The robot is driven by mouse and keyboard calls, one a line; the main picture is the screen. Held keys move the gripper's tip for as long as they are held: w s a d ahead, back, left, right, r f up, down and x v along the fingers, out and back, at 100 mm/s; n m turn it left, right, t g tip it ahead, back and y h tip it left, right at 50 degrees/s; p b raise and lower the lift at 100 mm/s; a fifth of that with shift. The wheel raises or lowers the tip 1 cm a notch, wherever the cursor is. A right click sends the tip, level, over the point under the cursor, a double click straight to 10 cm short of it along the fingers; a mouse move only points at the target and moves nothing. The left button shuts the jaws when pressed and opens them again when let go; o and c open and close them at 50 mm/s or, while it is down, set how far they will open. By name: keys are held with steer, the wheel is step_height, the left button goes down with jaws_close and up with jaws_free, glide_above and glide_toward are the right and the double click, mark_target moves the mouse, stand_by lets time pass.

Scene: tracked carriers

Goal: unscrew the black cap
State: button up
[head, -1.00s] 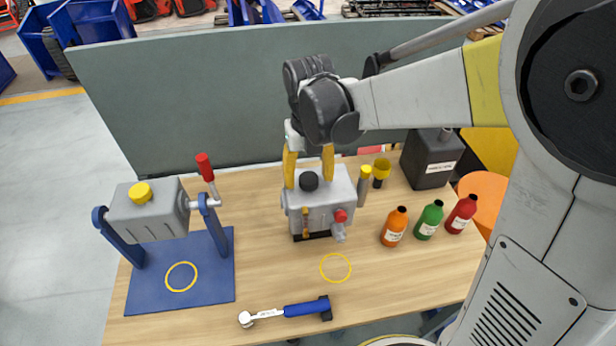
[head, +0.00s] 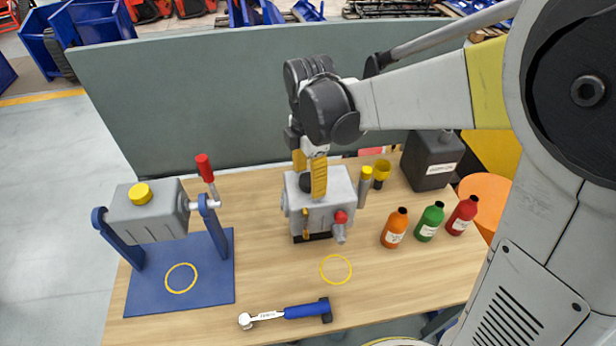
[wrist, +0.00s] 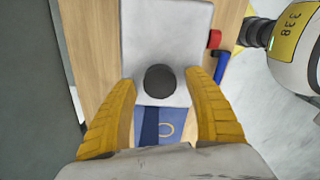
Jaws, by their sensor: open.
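The black cap (head: 308,184) sits on top of the grey box (head: 328,214) in the middle of the table. In the head view my gripper's yellow finger partly hides it. In the wrist view the black cap (wrist: 160,81) shows whole as a dark disc on the pale box top (wrist: 165,35). My gripper (head: 309,184) points down over the box, its fingers close to the cap. In the wrist view my gripper (wrist: 160,90) is open, with one yellow finger on each side of the cap and a visible gap on both sides.
A grey tank with a yellow cap (head: 140,192) hangs on a blue stand (head: 140,285) at left. A wrench (head: 285,313) lies in front. Orange (head: 395,230), green (head: 430,222) and red (head: 462,215) bottles and a dark canister (head: 430,160) stand at right. A yellow ring (head: 336,269) marks bare table.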

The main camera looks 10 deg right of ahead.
steer(key=m, duration=1.3)
steer(key=shift+m, duration=0.4)
steer(key=shift+c, duration=0.5)
steer(key=c, duration=1.2)
steer(key=n, duration=0.4)
steer(key=shift+n, duration=0.4)
steer(key=n, duration=0.3)
steer(key=shift+n, duration=1)
